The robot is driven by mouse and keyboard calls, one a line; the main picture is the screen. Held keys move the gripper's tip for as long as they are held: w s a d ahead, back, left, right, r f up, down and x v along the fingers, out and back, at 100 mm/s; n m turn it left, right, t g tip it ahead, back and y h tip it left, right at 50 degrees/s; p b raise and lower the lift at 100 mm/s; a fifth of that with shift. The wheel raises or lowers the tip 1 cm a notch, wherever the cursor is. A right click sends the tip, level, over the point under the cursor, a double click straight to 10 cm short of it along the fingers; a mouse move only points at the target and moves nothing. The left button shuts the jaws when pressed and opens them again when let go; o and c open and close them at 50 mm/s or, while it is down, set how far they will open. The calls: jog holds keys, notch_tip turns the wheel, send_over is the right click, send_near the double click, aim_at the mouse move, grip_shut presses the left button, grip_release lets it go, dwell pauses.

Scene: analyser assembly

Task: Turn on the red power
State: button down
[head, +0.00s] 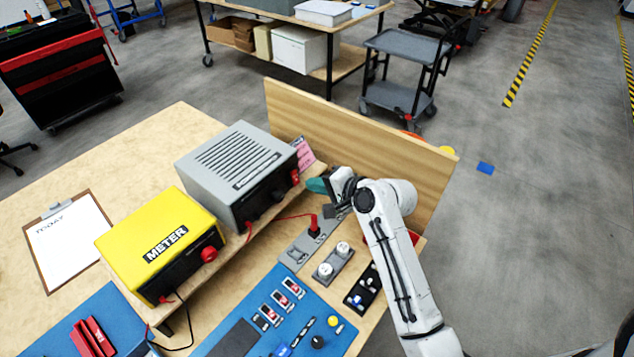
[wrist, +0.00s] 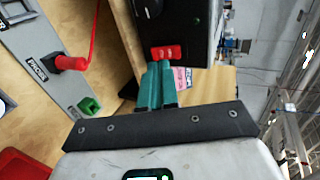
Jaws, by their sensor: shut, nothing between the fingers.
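The red power switch (wrist: 165,53) sits low on the black front panel of the grey vented box (head: 235,165). In the head view the switch (head: 295,177) shows as a small red patch at the panel's right end. My gripper (wrist: 158,68) has teal fingers held together with nothing between them. In the wrist view the fingertips end right at the switch's near edge; I cannot tell whether they touch it. In the head view my gripper (head: 316,186) is just right of the switch. The switch's on or off position is not readable.
A red plug (head: 314,228) with a red cable stands on a grey strip below the box. The yellow meter (head: 165,240) sits to the left. A pink card (head: 304,153) is behind the switch, near the wooden back board (head: 360,140). A blue mat (head: 250,318) with small parts lies in front.

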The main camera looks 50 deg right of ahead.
aim_at(298, 182)
jog(key=b+v, duration=0.1)
jog(key=v, duration=0.8)
jog(key=shift+r, duration=0.4)
jog(key=shift+s, duration=0.1)
jog(key=shift+s+d+f+g, duration=0.15)
jog(key=shift+d+f+g, duration=0.2)
jog(key=shift+f, duration=0.3)
jog(key=shift+a, duration=0.1)
jog(key=x, duration=0.4)
jog(key=p+x, duration=0.1)
jog(key=x, duration=0.4)
jog(key=r+x, duration=0.1)
jog(key=x, duration=0.3)
jog(key=shift+w+f, duration=0.25)
jog(key=shift+w, duration=0.3)
jog(key=shift+f, duration=0.1)
